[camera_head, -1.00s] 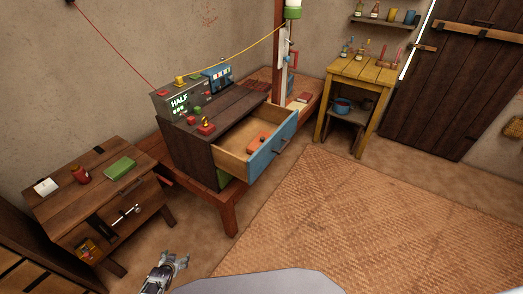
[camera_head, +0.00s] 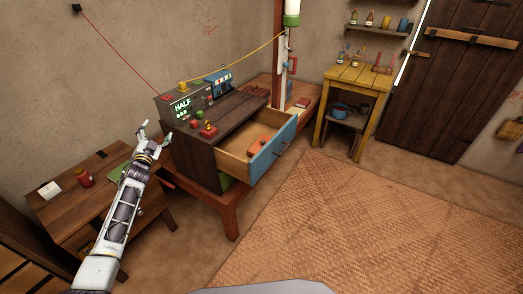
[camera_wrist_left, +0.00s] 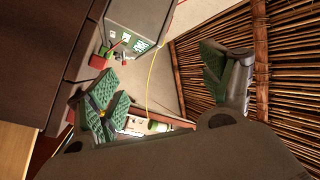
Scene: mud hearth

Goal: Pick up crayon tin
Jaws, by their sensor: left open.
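An orange tin (camera_head: 258,143), which I take for the crayon tin, lies inside the pulled-out drawer (camera_head: 284,146) with the blue front. My left gripper (camera_head: 155,131) is open and empty. In the head view it is to the left of the dark wooden cabinet (camera_head: 195,150) and apart from the tin. In the left wrist view its green-padded fingers (camera_wrist_left: 165,90) are spread wide with nothing between them. The tin does not show clearly in the wrist view. My right gripper is out of view.
A panel box reading HALF (camera_head: 182,106) and small red items stand on the cabinet. A low wooden table (camera_head: 60,215) is partly behind my left arm, with a red jar (camera_head: 83,177). A yellow table (camera_head: 357,75) stands at the back right. The woven mat (camera_head: 310,220) is clear.

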